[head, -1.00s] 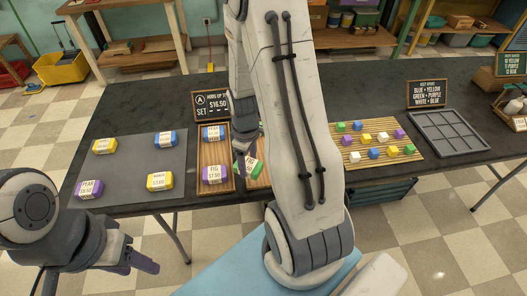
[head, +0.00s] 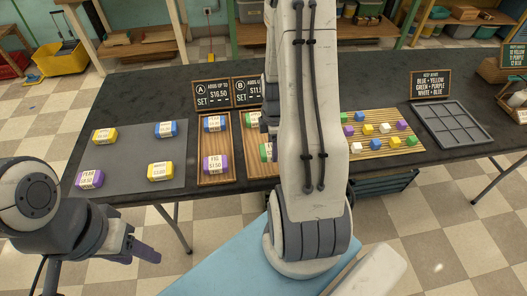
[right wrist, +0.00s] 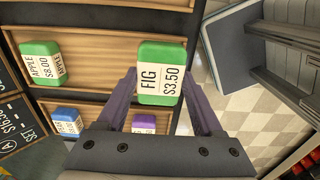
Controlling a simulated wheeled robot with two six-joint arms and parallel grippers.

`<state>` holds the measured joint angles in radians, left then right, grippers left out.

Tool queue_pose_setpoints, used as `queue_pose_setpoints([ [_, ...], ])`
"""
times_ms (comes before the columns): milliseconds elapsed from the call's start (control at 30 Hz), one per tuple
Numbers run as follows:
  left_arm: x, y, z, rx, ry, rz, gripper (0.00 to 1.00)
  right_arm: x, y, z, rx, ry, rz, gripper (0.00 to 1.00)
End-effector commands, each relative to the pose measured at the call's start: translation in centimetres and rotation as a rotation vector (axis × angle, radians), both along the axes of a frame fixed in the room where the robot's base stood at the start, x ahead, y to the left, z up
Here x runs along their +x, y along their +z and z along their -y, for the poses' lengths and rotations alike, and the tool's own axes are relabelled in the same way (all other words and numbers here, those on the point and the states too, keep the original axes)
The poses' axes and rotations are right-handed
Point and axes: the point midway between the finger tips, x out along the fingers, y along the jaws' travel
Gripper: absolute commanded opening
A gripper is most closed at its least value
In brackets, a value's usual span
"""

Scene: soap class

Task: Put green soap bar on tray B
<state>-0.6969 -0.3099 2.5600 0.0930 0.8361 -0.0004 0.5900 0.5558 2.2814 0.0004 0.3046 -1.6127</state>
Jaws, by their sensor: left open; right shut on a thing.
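In the right wrist view a green soap bar (right wrist: 162,72) labelled FIG $3.50 sits between the fingers of my right gripper (right wrist: 160,85), which is shut on it. The bar is over the front end of wooden tray B (right wrist: 105,72); I cannot tell if it touches. Another green bar, APPLE $8.00 (right wrist: 42,62), lies on that tray's far part. In the head view tray B (head: 256,174) is partly hidden by my right arm, which also hides the right gripper. My left gripper (head: 142,248) is open and empty, low at left, clear of the table.
Tray A (head: 215,178) holds a blue bar (head: 214,124) and a purple bar (head: 216,165). Several bars lie on the grey mat (head: 125,160) at left. Signs A (head: 211,94) and B (head: 247,92) stand behind the trays. A block mat (head: 375,148) and grey grid tray (head: 455,128) are at right.

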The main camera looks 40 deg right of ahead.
Motion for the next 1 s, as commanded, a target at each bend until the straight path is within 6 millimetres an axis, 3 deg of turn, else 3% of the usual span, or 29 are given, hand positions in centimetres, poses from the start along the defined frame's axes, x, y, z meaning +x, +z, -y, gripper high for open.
queue_pose_setpoints([
  [100, 0.0, 0.3, 0.0, 0.0, 0.0, 0.0, 0.5, 2.1, -1.2, -0.6, 0.001, 0.003, -0.001, 0.06],
  [233, 0.0, 0.4, 0.0, 0.0, 0.0, 0.0, 0.5, 3.1, -1.9, -0.8, 0.0, 0.001, 0.0, 0.06],
  [600, 0.0, 0.6, 0.0, 0.0, 0.0, 0.0, 0.5, 3.2, -6.0, -0.9, 0.001, -0.002, -0.002, 0.06],
  [967, 0.0, 0.3, 0.0, 0.0, 0.0, 0.0, 0.5, 3.3, -6.4, -0.8, -0.001, -0.001, 0.001, 0.06],
  [1000, 0.0, 0.3, 0.0, 0.0, 0.0, 0.0, 0.5, 3.3, -6.4, -0.8, -0.001, -0.001, 0.001, 0.72],
])
